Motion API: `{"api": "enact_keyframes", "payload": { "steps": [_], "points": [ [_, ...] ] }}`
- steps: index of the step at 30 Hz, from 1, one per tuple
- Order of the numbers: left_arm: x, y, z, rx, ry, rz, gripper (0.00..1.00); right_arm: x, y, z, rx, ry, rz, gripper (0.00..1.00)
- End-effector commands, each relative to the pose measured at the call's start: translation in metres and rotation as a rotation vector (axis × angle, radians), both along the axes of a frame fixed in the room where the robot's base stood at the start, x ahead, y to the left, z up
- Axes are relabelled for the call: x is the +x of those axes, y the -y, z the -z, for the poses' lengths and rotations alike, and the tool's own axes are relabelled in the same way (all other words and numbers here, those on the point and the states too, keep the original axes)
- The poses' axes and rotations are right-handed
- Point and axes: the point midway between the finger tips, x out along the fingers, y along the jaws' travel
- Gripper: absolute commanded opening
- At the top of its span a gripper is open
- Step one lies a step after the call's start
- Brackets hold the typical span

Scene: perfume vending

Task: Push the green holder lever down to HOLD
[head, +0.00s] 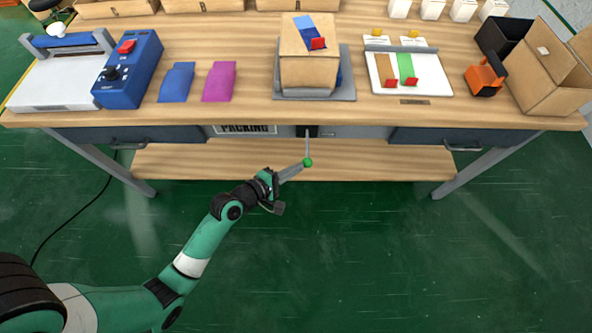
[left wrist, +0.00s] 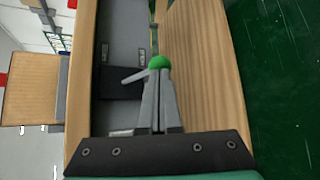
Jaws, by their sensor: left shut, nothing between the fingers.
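The holder lever is a thin grey rod with a green ball knob (head: 308,162), sticking out below the front edge of the bench at a dark slot (head: 306,131). My left gripper (head: 300,167) is shut and empty, with its fingertips at the green knob in the head view. In the left wrist view the green knob (left wrist: 159,62) shows right at the tips of the shut fingers (left wrist: 158,85). I cannot tell whether they touch. The lever's rod (left wrist: 136,75) runs left from the knob to the dark mount. My right gripper is not in view.
On the bench (head: 205,118) stand a blue control box (head: 128,72), a carton (head: 308,68) on a grey stand, a white board with ribbons (head: 437,83) and an open carton (head: 552,75). A wooden lower shelf (head: 390,166) lies under the bench. The floor in front is clear.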

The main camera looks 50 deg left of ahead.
Motion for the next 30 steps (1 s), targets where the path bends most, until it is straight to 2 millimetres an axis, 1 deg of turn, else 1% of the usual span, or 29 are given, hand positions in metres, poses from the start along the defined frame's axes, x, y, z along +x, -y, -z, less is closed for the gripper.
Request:
{"api": "enact_keyframes", "payload": {
  "steps": [3,12,19,30],
  "points": [
    [0.005,0.0,0.001,-0.001,0.001,0.0,0.0,0.0,0.0,0.003,0.0,0.0,0.0,0.5],
    [0.005,0.0,0.002,-0.001,0.0,0.0,0.0,0.0,0.0,0.002,0.0,0.0,0.0,0.5],
    [0.008,-0.004,0.024,-0.003,-0.002,-0.001,0.0,0.0,0.0,0.002,0.0,0.0,0.0,0.5],
    [0.008,-0.004,0.023,-0.001,0.0,-0.001,0.0,0.0,0.0,0.0,0.0,0.0,0.0,0.5]
  ]
}}
